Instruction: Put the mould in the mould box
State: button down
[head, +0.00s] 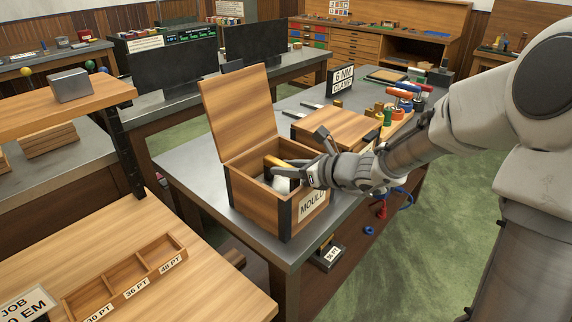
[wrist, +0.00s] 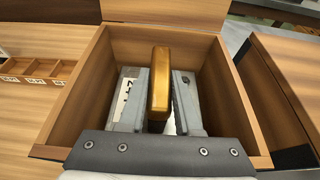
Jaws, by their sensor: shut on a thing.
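The mould box (head: 252,193) is a wooden box with dark corners and a MOULD label on its front, standing on the grey bench. Its lid (head: 236,112) stands open at the back. My gripper (head: 294,174) reaches into the box from the right. In the wrist view, my gripper (wrist: 160,98) is shut on the mould's golden-brown upper part (wrist: 160,72). A pale grey part with dark marks (wrist: 124,92) shows lower down beside the left finger. The mould is inside the box walls (wrist: 237,108); whether it touches the floor is hidden.
A second wooden box (head: 338,127), closed, stands just right of the mould box. A 6 NM CLAMP sign (head: 343,78) and coloured-handled tools (head: 403,93) are behind it. A wooden tray with compartments (head: 125,279) lies front left. A metal block (head: 70,85) sits on a raised shelf.

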jog(key=shift+r, duration=0.1)
jog(key=c, duration=1)
grip_release()
jog(key=shift+f, duration=0.2)
jog(key=o, duration=0.4)
jog(key=shift+r, duration=0.25)
jog(key=p+v, duration=0.3)
jog(key=v, duration=0.9)
jog(key=shift+f, duration=0.1)
